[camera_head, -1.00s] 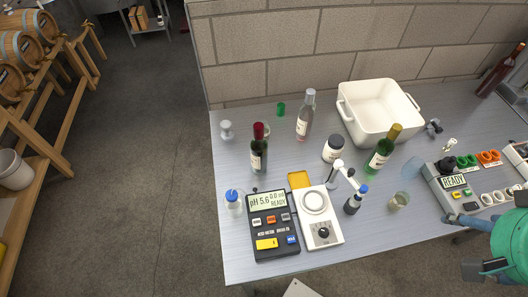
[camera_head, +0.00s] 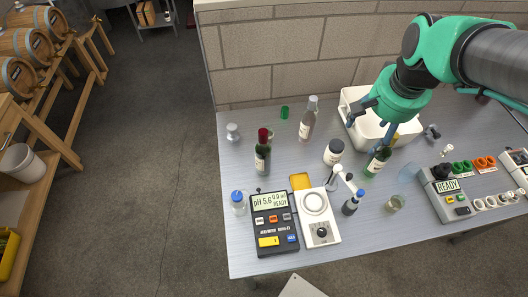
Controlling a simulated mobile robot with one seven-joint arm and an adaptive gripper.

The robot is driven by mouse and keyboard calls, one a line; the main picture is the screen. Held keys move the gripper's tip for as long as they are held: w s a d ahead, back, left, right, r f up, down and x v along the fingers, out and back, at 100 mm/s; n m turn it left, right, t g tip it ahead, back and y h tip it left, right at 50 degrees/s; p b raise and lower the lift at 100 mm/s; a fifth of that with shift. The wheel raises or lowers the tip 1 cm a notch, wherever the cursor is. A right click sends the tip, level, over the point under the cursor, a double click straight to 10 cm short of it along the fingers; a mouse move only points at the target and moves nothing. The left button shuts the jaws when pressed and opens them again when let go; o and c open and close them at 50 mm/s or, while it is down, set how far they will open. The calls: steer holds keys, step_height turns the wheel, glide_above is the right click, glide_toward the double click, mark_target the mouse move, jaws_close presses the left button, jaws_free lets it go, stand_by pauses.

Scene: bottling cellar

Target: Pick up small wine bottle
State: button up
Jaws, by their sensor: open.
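A green wine bottle (camera_head: 376,162) with a yellow top stands on the grey bench, its upper part partly hidden by my gripper. My gripper (camera_head: 366,136) is open and empty, pointing down above the bench, in front of the white tub and over the bottle's top. I cannot tell whether a finger touches the bottle. A dark wine bottle (camera_head: 262,157) with a red top and a pale bottle (camera_head: 307,122) with a grey top stand upright further left. Which one is the small wine bottle is not clear from size alone.
A white tub (camera_head: 352,99) stands behind the green bottle. A glass (camera_head: 395,203) and a READY device (camera_head: 447,194) are nearby.

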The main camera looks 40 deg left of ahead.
steer(key=a+f+g+p, duration=0.1)
steer(key=a+f, duration=0.2)
steer(key=a, duration=0.4)
steer(key=a+f+p, duration=0.1)
steer(key=a+f, duration=0.1)
steer(key=a, duration=0.5)
steer(key=n+g+h+p, duration=0.1)
steer(key=p, duration=0.2)
glide_above(263, 143)
steer(key=w+a, duration=0.1)
steer(key=w, duration=0.1)
steer(key=f, duration=0.8)
steer(key=shift+s+f, duration=0.25)
steer(key=shift+f, duration=0.05)
steer(key=shift+f+b, duration=0.65)
steer(key=shift+f, duration=3.65)
steer(key=shift+s+f+b, duration=0.1)
steer(key=shift+f+b, duration=0.45)
steer(key=shift+f, duration=2.05)
steer(key=shift+c, duration=0.3)
